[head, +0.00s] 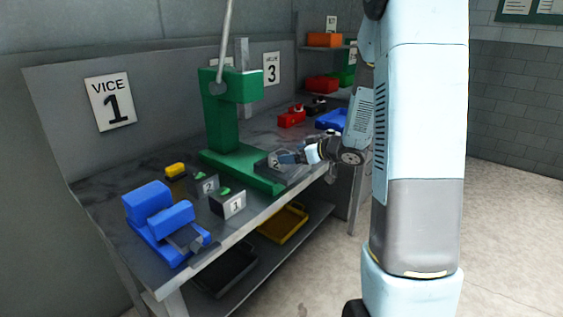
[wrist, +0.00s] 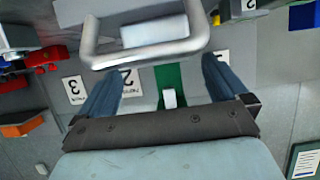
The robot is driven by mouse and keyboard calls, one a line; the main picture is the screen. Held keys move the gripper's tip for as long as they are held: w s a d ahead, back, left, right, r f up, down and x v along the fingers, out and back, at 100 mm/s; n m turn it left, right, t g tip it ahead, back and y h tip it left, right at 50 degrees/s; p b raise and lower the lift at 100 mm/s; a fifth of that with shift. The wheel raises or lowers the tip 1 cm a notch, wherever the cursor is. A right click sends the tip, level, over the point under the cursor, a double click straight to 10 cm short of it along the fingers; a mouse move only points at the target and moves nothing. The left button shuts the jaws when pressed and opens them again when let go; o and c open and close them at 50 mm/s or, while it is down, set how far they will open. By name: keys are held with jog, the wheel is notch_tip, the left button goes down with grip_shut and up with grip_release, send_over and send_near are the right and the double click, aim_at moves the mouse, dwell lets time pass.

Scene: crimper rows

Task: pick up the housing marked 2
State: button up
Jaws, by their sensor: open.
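A grey housing with a label that looks like 2 (head: 208,186) stands on the bench in the head view, with a green piece on top. A similar grey housing (head: 235,204) stands in front of it; its digit is hard to read. My gripper (head: 290,157) is well to their right, over the foot of the green press, beside a dark block (head: 273,163) that also carries a 2. In the wrist view my gripper (wrist: 163,66) is open, with its blue fingers apart.
Red parts (head: 291,118) and a blue tray (head: 332,119) lie farther back.

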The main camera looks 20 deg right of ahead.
aim_at(283, 153)
jog(key=shift+x, duration=2.8)
jog(key=shift+a+r, duration=0.1)
jog(key=shift+r, duration=0.05)
jog(key=shift+s, duration=0.1)
jog(key=shift+c, duration=0.3)
jog(key=shift+r, duration=0.1)
jog(key=c, duration=1.6)
